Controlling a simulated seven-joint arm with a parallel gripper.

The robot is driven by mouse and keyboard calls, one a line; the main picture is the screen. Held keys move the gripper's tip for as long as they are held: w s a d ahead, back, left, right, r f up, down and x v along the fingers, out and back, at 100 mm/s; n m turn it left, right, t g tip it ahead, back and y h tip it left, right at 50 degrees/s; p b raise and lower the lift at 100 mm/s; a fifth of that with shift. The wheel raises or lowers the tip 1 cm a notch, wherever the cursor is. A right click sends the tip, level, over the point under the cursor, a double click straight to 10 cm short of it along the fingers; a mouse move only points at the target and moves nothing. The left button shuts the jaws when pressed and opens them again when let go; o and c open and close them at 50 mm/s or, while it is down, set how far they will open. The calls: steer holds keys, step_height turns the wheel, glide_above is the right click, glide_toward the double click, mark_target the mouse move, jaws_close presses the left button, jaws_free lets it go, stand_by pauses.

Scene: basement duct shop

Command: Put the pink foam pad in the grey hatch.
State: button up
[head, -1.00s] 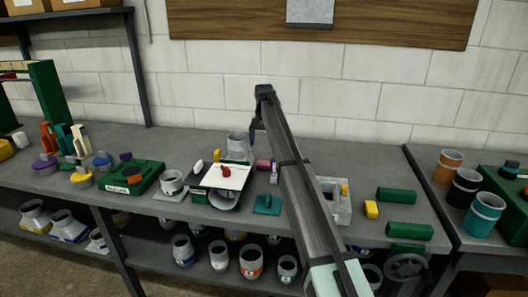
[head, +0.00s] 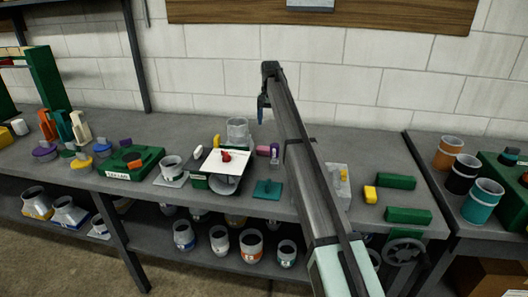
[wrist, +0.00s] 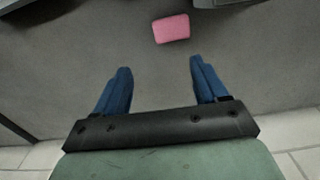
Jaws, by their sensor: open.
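The pink foam pad (wrist: 172,28) lies flat on the grey bench in the wrist view, beyond my fingertips and slightly right of centre. A small pinkish spot in the head view may be it; I cannot tell. My gripper (wrist: 160,66) is open and empty, its two blue fingers wide apart and clear of the pad. In the head view my gripper (head: 263,108) hangs over the back of the bench. A grey box (head: 345,199), probably the hatch, stands on the bench, partly hidden behind my arm. Its opening is mostly hidden.
A white plate (head: 231,170) with a red piece on it, a grey can (head: 237,131) and a purple block (head: 274,153) stand left of my arm. A teal pad (head: 267,190) lies near the front edge.

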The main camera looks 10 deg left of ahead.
steer(key=w+d+f, duration=0.1)
steer(key=d, duration=0.6)
steer(key=n+y, duration=0.6)
steer(key=n, duration=1.2)
glide_toward(264, 148)
steer(key=x, duration=0.3)
steer(key=shift+s+f, duration=0.2)
steer(key=shift+f, duration=0.05)
steer(key=shift+w+x, duration=0.1)
steer(key=shift+x, duration=1.25)
steer(key=shift+w+x, duration=0.15)
steer(key=shift+x, duration=1.2)
